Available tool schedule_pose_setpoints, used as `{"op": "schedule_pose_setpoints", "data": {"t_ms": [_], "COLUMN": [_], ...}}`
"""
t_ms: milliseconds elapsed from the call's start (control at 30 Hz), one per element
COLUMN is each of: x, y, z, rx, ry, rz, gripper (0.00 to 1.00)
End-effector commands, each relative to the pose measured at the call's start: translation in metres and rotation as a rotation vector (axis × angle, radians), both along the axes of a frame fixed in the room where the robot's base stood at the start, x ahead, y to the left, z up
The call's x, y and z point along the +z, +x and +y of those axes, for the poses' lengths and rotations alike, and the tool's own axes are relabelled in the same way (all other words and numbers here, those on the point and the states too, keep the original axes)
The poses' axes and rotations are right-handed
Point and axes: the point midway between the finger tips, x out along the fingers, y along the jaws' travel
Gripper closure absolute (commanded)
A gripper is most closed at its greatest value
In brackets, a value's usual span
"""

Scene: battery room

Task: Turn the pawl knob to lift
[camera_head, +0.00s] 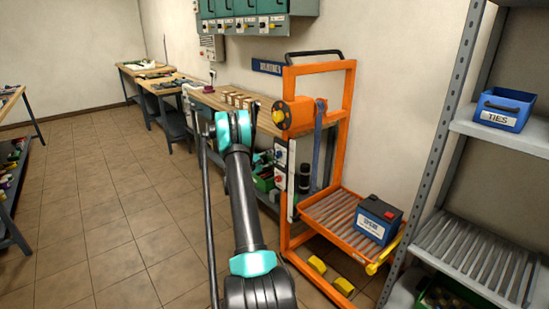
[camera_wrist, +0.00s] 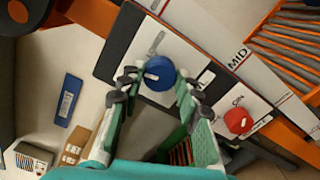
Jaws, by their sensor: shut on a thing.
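My gripper (camera_wrist: 153,84) is shut on a round blue knob (camera_wrist: 160,70) with a pale pointer mark, on a white plate. One finger lies on each side of the knob. A red knob (camera_wrist: 238,121) with a white mark sits on a plate further right and lower in the wrist view, apart from the fingers. In the head view the plates are on the orange lift truck (camera_head: 348,110), below its winch drum (camera_head: 297,117). My arm reaches towards the truck from the front; the fingers cannot be made out there. The small plate lettering is not fully readable.
A battery (camera_head: 379,220) rests on the truck's roller platform (camera_head: 335,215). A grey shelf rack (camera_head: 455,120) with a blue TIES bin (camera_head: 503,109) stands close on the right. A workbench (camera_head: 262,122) runs behind the truck. The tiled floor (camera_head: 100,215) on the left is clear.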

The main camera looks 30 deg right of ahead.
Motion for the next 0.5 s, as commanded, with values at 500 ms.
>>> {"op": "schedule_pose_setpoints", "data": {"t_ms": [500], "x": [-0.0009], "y": [0.0006], "z": [0.0013], "rx": [0.001], "ry": [-0.031], "rz": [0.414], "gripper": [0.96]}}
